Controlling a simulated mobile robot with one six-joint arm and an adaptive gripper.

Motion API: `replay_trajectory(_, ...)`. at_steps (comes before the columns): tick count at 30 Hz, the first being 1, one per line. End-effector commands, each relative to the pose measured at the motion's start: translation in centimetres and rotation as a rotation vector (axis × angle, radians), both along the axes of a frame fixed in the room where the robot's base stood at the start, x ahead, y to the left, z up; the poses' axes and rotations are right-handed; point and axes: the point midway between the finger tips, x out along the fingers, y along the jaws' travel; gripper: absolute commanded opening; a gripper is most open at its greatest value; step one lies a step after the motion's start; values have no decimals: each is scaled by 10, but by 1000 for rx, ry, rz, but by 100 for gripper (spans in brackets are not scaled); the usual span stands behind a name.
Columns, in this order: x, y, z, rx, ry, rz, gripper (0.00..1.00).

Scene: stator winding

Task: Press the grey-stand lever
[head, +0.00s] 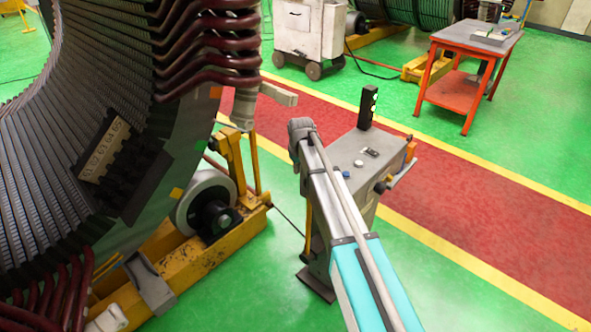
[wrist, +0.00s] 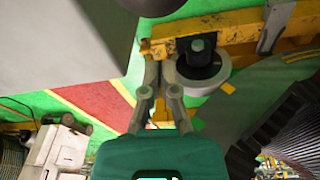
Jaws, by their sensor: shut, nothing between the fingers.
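The grey stand (head: 355,165) stands right of the big stator in the head view, its sloped top partly behind my arm. The top carries a small black-and-white switch (head: 370,152), a blue button and a white button. I cannot tell for sure which part is the lever. An orange-yellow part (head: 410,152) sticks out on the stand's right side. My gripper (wrist: 161,70) shows in the wrist view with its fingers shut and nothing between them. It appears over the floor near the roller, touching nothing that I can see. In the head view I cannot make out the fingertips clearly.
The stator (head: 110,110) with its red-brown coils fills the left. A yellow roller frame (head: 180,270) with a pale roller (head: 203,200) sits beneath it. A dark upright box (head: 368,107) rises at the stand's back. A red table (head: 462,95) stands far right; the floor between is clear.

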Motion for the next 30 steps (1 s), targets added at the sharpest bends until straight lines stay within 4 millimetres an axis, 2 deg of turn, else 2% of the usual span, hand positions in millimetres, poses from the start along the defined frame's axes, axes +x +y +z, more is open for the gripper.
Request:
replay_trajectory(1, 1, 1, -8, 0, 0, 0, 0)
replay_trajectory(4, 2, 1, -16, 0, 0, 0, 0)
replay_trajectory(6, -9, -7, -8, 0, 0, -1, 0)
replay_trajectory(13, -25, -21, -4, 0, 0, 0, 0)
replay_trajectory(26, -28, -25, -3, 0, 0, 0, 0)
replay_trajectory(27, -26, -11, -3, 0, 0, 3, 0)
replay_trajectory(30, -28, -22, -3, 0, 0, 0, 0)
